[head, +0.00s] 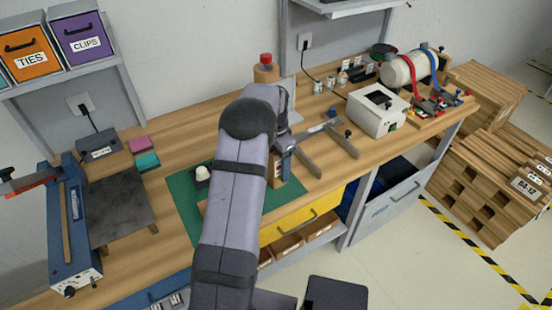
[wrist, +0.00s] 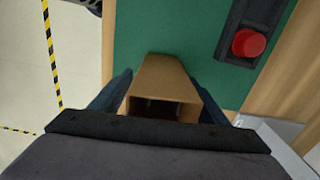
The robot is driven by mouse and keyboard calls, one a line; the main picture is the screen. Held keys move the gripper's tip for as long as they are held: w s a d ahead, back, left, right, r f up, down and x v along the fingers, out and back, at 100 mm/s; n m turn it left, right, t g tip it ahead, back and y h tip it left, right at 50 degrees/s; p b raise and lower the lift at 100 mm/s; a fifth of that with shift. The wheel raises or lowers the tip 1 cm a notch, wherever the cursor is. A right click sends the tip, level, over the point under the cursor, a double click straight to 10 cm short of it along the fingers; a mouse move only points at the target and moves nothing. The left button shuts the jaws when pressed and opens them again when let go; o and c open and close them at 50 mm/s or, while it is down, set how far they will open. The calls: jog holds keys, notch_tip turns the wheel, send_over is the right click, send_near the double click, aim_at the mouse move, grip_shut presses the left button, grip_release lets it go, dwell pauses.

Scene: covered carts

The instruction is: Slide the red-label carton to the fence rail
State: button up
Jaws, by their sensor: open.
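A brown carton (wrist: 165,78) stands on the green mat (wrist: 150,25) in the wrist view. Its near side looks open and dark inside. My gripper (wrist: 165,100) is open, with one dark blue finger on each side of the carton; I cannot tell whether they touch it. In the head view my gripper (head: 282,155) is over the right part of the green mat (head: 185,197), and a little of the carton (head: 277,180) shows below it, mostly hidden by my arm. No red label shows on the visible faces. I cannot identify the fence rail for certain.
A red round knob (wrist: 249,42) on a dark block lies near the carton. A white-topped knob (head: 202,174) stands on the mat's left. A clamp-like tool (head: 328,130) lies right of the mat. A white machine (head: 377,110) stands farther right, a dark plate (head: 120,205) left.

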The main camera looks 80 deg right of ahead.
jog(key=c, duration=1.1)
jog(key=shift+s+d, duration=0.1)
jog(key=shift+d, duration=0.05)
jog(key=shift+s+d+p, duration=1.4)
jog(key=shift+s+d, duration=1.8)
jog(key=shift+s, duration=0.1)
jog(key=o, duration=1.1)
